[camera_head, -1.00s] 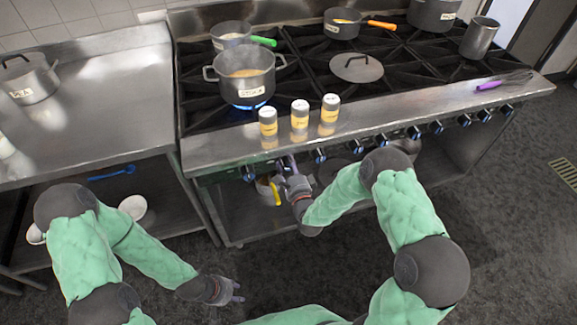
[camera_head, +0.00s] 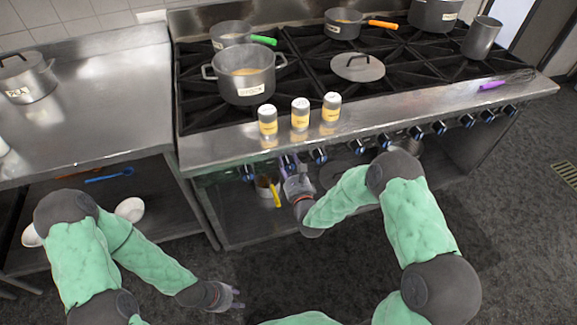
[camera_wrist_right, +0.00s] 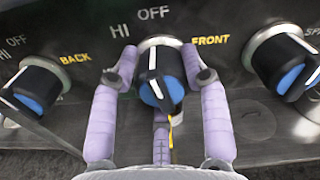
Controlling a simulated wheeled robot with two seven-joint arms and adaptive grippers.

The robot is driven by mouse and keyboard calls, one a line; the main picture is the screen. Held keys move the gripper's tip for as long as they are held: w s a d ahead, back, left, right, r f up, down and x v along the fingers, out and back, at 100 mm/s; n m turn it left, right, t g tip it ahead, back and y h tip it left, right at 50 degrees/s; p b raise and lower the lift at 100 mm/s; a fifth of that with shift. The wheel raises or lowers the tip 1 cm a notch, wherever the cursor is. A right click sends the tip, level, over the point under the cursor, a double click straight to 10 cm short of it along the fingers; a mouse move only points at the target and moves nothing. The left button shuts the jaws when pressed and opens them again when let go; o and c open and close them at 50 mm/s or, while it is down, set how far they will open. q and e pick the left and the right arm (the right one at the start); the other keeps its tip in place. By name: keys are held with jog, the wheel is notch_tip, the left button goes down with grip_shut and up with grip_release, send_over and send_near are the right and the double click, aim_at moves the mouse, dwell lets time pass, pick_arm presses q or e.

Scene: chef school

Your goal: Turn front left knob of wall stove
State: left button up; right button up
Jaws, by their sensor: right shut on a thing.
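The stove (camera_head: 240,151) has a row of blue and black knobs along its front edge. In the right wrist view a knob (camera_wrist_right: 164,90) sits beside the yellow word FRONT, under the word OFF. Its white pointer line points up, close to OFF. My right gripper (camera_wrist_right: 160,72) is shut on this knob, with purple fingers on both sides. In the head view my right gripper (camera_head: 289,168) is at the stove's front left, and its fingers partly hide the knob. My left gripper (camera_head: 237,298) hangs low over the floor, open and empty.
A stock pot (camera_head: 247,84) stands on the front left burner, with no flame visible under it. Several shakers, including one on the left (camera_head: 267,124), stand on the front ledge. Neighbouring knobs (camera_wrist_right: 34,88) (camera_wrist_right: 288,66) flank the held one.

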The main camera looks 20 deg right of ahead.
jog(key=shift+a+m, duration=0.15)
jog(key=shift+m, duration=0.65)
jog(key=shift+r, duration=0.2)
jog(key=o, duration=1.1)
jog(key=shift+s, duration=0.2)
jog(key=s, duration=1.1)
jog(key=shift+s+d, duration=0.3)
jog(key=shift+d, duration=0.05)
